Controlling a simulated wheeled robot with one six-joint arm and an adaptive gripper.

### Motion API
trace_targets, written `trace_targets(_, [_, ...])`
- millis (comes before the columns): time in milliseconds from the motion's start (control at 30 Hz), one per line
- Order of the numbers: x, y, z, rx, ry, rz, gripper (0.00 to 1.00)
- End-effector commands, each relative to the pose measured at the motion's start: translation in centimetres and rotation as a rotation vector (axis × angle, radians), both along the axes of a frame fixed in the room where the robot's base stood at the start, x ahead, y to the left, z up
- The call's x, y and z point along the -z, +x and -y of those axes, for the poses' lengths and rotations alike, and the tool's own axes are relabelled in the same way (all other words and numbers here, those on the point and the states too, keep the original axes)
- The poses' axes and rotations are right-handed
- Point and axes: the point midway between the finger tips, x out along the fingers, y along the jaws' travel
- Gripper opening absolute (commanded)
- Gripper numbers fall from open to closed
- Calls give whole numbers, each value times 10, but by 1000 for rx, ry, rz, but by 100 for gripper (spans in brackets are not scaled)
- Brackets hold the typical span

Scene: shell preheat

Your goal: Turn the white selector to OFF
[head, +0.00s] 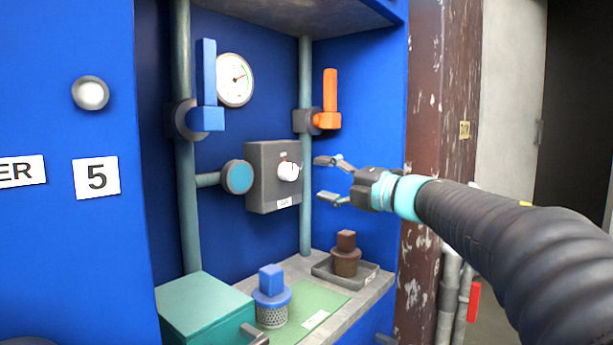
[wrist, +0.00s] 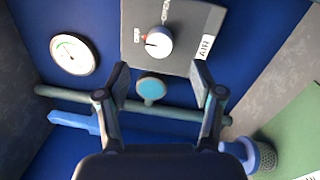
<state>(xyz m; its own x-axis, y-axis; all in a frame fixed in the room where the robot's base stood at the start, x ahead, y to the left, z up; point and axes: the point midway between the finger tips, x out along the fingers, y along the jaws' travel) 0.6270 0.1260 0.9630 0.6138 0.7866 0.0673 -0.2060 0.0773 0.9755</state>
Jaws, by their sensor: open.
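The white selector (head: 289,171) is a round knob on the front of a grey box (head: 262,190) on the blue back wall. In the wrist view the selector (wrist: 159,42) shows a small red mark on its left side, and lettering sits around it on the grey face. My gripper (head: 325,178) is open and empty, to the right of the selector and apart from it in the head view. In the wrist view its two fingers (wrist: 160,72) are spread below the selector. The lettering at the mark is too small to read surely.
A blue lever (head: 207,85) and an orange lever (head: 330,95) stand on vertical pipes either side of the box. A gauge (head: 235,80) hangs above. Below, a blue-topped strainer (head: 271,285), a brown plug (head: 346,262) and a green box (head: 203,312) stand on the shelf.

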Motion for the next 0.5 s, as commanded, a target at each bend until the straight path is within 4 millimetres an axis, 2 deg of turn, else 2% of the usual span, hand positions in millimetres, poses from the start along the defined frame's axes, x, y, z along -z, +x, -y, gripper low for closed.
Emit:
trace_targets(33, [0,-6,8,3,0,1,67])
trace_targets(200, [2,-19,25,2,0,1,67])
trace_targets(500, [3,-25,33,0,0,0,67])
